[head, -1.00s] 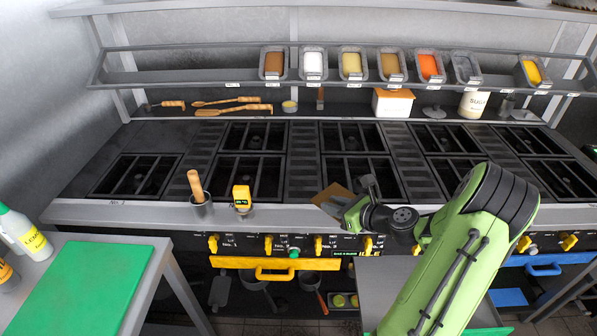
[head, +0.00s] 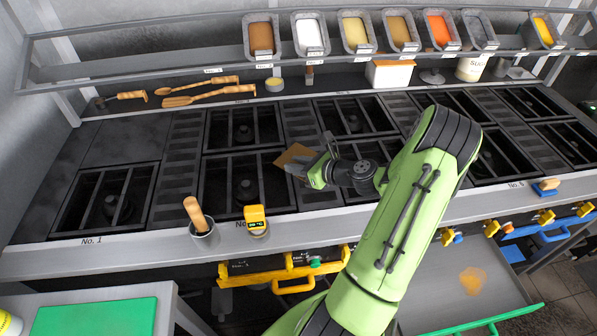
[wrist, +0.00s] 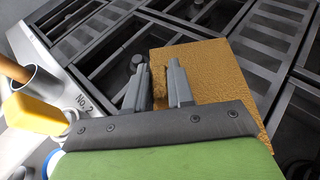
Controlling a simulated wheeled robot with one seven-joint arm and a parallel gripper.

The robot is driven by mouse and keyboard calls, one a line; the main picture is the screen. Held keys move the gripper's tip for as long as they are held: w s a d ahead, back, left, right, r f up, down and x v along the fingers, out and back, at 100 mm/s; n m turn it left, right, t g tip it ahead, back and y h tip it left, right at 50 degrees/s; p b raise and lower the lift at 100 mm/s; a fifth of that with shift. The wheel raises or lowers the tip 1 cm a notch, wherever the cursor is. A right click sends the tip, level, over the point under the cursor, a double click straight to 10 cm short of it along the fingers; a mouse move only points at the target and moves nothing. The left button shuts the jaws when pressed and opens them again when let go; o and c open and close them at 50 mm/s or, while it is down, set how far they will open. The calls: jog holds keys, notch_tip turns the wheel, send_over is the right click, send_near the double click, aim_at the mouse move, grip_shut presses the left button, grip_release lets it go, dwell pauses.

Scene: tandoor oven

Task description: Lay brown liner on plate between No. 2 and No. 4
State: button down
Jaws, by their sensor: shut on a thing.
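The brown liner (head: 293,157) is a flat square sheet. My gripper (head: 318,165) is shut on its right edge in the head view. In the wrist view the liner (wrist: 212,72) reaches out beyond my gripper's two fingers (wrist: 160,70). The liner is over the cooktop near the slatted dark plate (head: 300,124) between two columns of burner grates. Part of the plate is hidden by liner and gripper. I cannot tell whether the liner touches it.
Sauce trays line a rail (head: 150,75) above the back. Wooden tools (head: 205,95) lie behind the grates. A green board (head: 95,316) is at lower left.

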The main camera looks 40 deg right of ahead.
aim_at(297, 190)
notch_tip(297, 190, down, 8)
jog(key=shift+r+b, duration=0.25)
jog(key=shift+b, duration=0.45)
jog(key=c, duration=1)
grip_release()
jog(key=shift+f, duration=0.1)
